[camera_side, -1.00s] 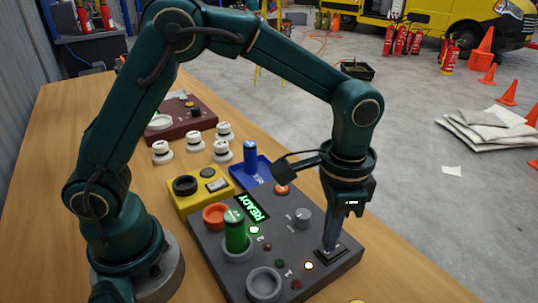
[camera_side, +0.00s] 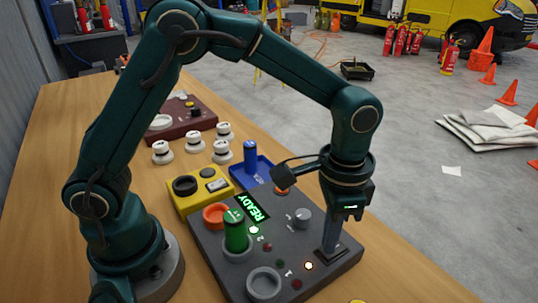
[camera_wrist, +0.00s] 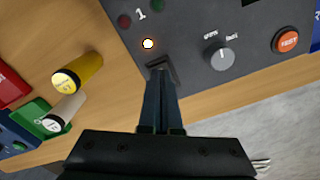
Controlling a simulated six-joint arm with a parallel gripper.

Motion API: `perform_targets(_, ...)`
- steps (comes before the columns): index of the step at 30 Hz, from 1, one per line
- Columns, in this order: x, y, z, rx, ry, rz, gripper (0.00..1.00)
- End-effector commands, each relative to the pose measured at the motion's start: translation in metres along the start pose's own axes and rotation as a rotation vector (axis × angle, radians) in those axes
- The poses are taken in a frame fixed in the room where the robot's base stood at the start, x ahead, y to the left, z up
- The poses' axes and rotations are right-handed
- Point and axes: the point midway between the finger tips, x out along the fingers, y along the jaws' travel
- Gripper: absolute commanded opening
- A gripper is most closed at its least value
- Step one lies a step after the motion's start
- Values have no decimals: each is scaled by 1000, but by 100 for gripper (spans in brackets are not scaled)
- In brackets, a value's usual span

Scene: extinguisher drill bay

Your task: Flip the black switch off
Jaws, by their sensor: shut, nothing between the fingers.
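The black switch (camera_wrist: 163,66) sits in a dark frame near an edge of the grey panel (camera_wrist: 185,20). My shut gripper (camera_wrist: 160,72) has its fingertips right at the switch, with nothing held. In the side view my gripper (camera_side: 327,249) points down at the panel's right corner, over the switch's dark plate (camera_side: 321,256). The fingers hide most of the switch, so I cannot tell its position or whether they touch it. A lit amber lamp (camera_wrist: 148,43) is close by, beside the mark "1".
A grey knob (camera_wrist: 221,58) and an orange TEST button (camera_wrist: 288,39) are on the panel. A green cylinder (camera_side: 235,232) stands in a panel socket, behind an empty grey ring (camera_side: 264,283). The display (camera_side: 254,206) reads READY. Yellow (camera_wrist: 78,72) and white cylinders (camera_wrist: 60,115) are beside the panel.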

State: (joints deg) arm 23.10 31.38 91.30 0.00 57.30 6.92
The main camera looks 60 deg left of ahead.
Motion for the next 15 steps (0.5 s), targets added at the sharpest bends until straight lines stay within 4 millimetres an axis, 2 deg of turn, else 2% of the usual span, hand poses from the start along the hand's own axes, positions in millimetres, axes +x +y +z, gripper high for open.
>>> perform_targets(15, 8, 0, 0, 0, -1, 0, 0)
